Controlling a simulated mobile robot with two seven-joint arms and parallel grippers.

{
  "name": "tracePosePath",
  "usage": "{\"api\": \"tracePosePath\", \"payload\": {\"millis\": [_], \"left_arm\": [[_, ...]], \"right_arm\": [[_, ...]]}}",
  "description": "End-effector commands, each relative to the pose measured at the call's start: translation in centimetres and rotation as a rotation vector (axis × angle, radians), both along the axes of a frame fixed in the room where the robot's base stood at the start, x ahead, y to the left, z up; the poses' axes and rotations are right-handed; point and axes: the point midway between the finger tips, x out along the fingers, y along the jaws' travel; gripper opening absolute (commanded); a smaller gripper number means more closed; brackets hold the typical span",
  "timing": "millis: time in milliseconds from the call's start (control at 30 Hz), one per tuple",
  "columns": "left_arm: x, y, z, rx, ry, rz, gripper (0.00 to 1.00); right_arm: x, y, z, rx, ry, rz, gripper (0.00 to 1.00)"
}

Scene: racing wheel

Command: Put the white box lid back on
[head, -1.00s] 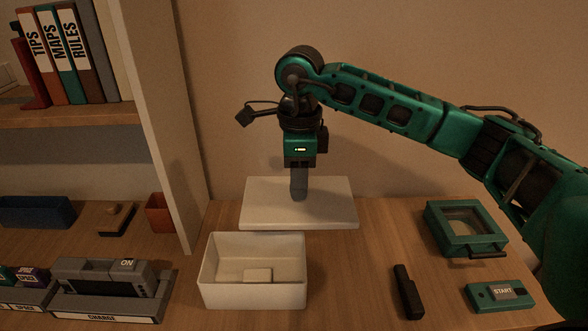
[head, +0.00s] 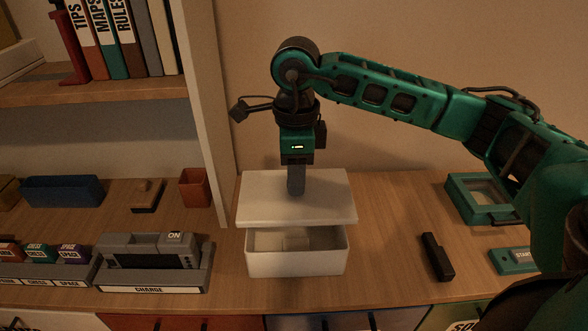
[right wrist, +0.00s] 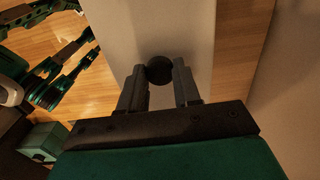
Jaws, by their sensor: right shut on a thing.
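The white lid (head: 265,205) is a flat slab held level over the back part of the white box (head: 295,262). My right gripper (head: 296,190) points down at the middle of the lid. In the right wrist view its fingers (right wrist: 160,72) are shut on the lid's dark round knob (right wrist: 159,70), with the white lid (right wrist: 150,25) beneath. Whether the lid touches the box's back rim is hidden.
A black stick-like object (head: 437,257), a green case (head: 478,200) and a START box (head: 514,261) lie to the right. A shelf upright (head: 208,120) and a grey charging dock (head: 155,262) stand to the left. Bare table lies between box and black object.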

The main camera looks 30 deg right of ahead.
Motion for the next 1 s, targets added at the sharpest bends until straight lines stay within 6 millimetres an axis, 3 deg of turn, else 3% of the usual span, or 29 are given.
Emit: {"api": "tracePosePath", "payload": {"millis": [600,1000], "left_arm": [[-0.2,0.0,-3.9,-0.001,0.003,0.000,0.00],[-0.3,0.0,-4.7,-0.001,0.006,-0.001,0.00]], "right_arm": [[0.0,0.0,-5.6,0.000,0.000,-0.001,0.00],[0.0,0.0,-6.4,-0.001,-0.001,0.000,0.00]]}}
